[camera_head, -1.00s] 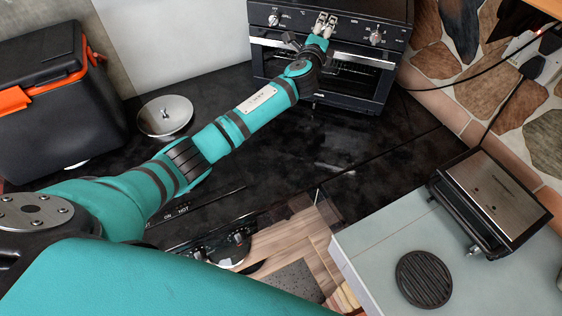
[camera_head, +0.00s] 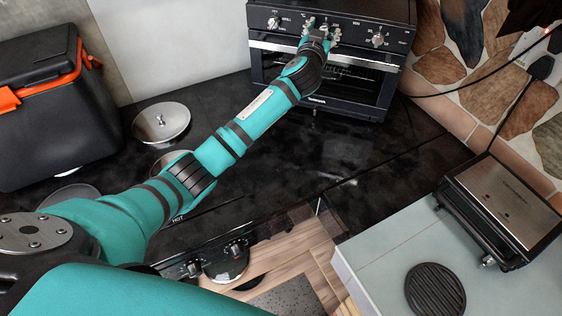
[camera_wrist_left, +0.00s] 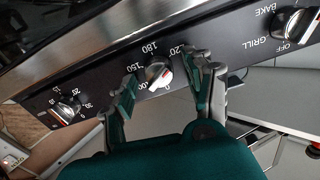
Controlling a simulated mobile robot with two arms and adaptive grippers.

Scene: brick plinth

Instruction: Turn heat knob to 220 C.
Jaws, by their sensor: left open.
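The oven (camera_head: 330,85) stands against the back wall with a row of knobs on its black front panel. In the left wrist view, the heat knob (camera_wrist_left: 159,75) is a pale round knob with a ridge, between labels including 150 and 180. My left gripper (camera_head: 321,33) is at the middle of the panel and covers most of this knob in the head view. In the wrist view, its fingers (camera_wrist_left: 163,72) are open, one on each side of the knob, with gaps visible. I cannot read the knob's setting surely. My right gripper is not in view.
Other oven knobs (camera_head: 274,22) and (camera_head: 378,40) flank the gripper. A black cooler (camera_head: 55,110) with orange handles and a metal lid (camera_head: 161,121) are on the left. A grill press (camera_head: 500,205) sits on the right counter. The dark counter before the oven is clear.

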